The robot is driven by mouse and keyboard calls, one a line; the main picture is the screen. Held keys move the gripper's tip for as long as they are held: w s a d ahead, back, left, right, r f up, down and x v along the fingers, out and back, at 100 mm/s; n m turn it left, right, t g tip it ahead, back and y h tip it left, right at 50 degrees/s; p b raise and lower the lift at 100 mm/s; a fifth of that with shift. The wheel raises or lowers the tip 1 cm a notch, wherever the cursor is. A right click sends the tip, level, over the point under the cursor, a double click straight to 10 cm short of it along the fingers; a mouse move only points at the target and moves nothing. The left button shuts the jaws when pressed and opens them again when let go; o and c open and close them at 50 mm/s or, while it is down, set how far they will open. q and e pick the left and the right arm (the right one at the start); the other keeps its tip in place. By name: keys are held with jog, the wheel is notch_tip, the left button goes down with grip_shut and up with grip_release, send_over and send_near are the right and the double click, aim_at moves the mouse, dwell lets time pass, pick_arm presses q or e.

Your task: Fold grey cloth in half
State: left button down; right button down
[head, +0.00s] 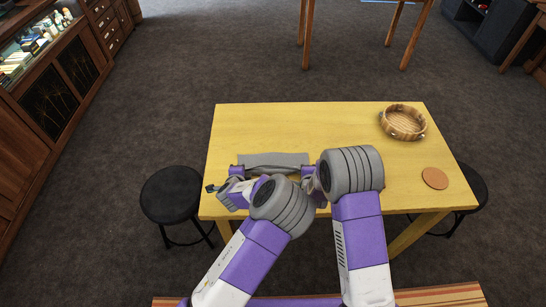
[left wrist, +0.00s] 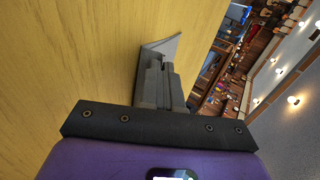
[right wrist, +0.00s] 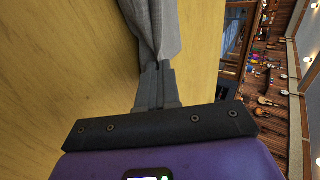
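The grey cloth (head: 272,161) lies on the yellow table (head: 300,125), left of its middle, partly hidden behind my arms. My left gripper (head: 236,178) is at the cloth's left end. In the left wrist view, its fingers (left wrist: 158,72) are closed together on a corner of the cloth (left wrist: 160,47). My right gripper (head: 313,178) is at the cloth's right end. In the right wrist view, its fingers (right wrist: 156,80) are shut on a gathered edge of the cloth (right wrist: 152,25), which stretches away in folds. The near part of the cloth is hidden in the head view.
A round wooden bowl (head: 403,122) stands at the table's back right. A round brown coaster (head: 434,178) lies at the right. Black stools (head: 172,192) stand at both sides of the table.

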pick_arm(q)
jog(key=c, duration=1)
grip_release()
pick_arm(e)
jog(key=c, duration=1)
grip_release()
pick_arm(q)
jog(key=shift+s+r, duration=0.1)
pick_arm(e)
jog(key=shift+r, duration=0.1)
